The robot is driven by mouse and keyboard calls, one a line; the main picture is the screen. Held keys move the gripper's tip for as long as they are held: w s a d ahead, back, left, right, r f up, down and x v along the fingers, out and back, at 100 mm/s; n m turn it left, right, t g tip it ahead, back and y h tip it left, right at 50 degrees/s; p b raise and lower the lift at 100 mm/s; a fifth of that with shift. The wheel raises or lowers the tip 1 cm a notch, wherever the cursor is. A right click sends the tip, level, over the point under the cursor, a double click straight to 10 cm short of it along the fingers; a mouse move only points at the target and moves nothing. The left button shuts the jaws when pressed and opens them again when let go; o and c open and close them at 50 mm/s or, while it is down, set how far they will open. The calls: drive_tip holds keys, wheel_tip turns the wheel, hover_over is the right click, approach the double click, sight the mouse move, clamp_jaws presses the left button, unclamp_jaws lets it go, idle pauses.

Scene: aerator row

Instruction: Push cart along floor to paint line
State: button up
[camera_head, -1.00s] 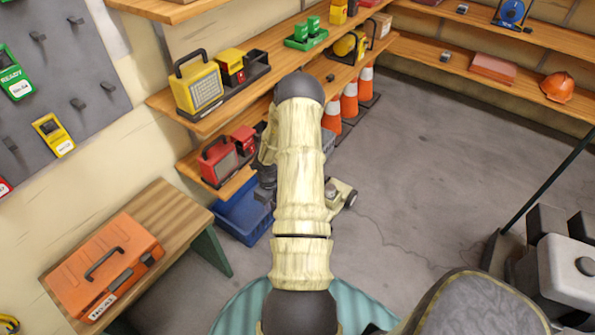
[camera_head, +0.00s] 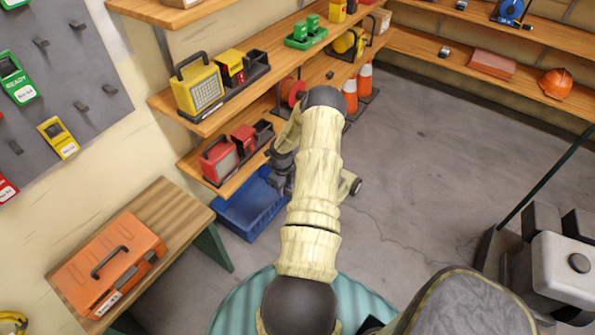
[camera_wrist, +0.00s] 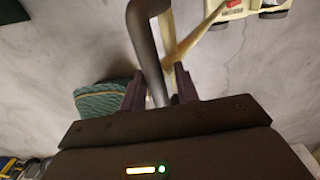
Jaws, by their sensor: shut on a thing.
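The cart (camera_head: 346,185) is cream and stands on the grey floor. My arm hides most of it in the head view, so only a side edge and a dark wheel show. In the wrist view part of its cream body (camera_wrist: 243,11) with a red patch and wheels shows at the top right. A dark curved handle bar (camera_wrist: 146,50) runs down between the fingers of my gripper (camera_wrist: 160,88), which is shut on it. My arm hides the fingers in the head view. I see no paint line in either view.
A blue bin (camera_head: 250,207) stands on the floor left of my arm. Orange cones (camera_head: 365,80) stand beside the shelves ahead. A bench with an orange case (camera_head: 108,265) is at the left. The floor (camera_head: 440,140) to the right is clear, with a thin crack.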

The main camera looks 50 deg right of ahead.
drive_tip(key=shift+d+f, duration=0.1)
drive_tip(key=shift+d, duration=2.15)
drive_tip(key=d+b, duration=0.2)
drive_tip(key=d, duration=0.2)
drive_tip(key=shift+w, duration=0.2)
drive_tip(key=o, duration=0.9)
drive_tip(key=shift+o, duration=0.2)
drive_tip(key=shift+w, duration=0.1)
wheel_tip(320, 180, up, 9)
drive_tip(key=p, duration=0.7)
drive_tip(key=shift+p, duration=0.3)
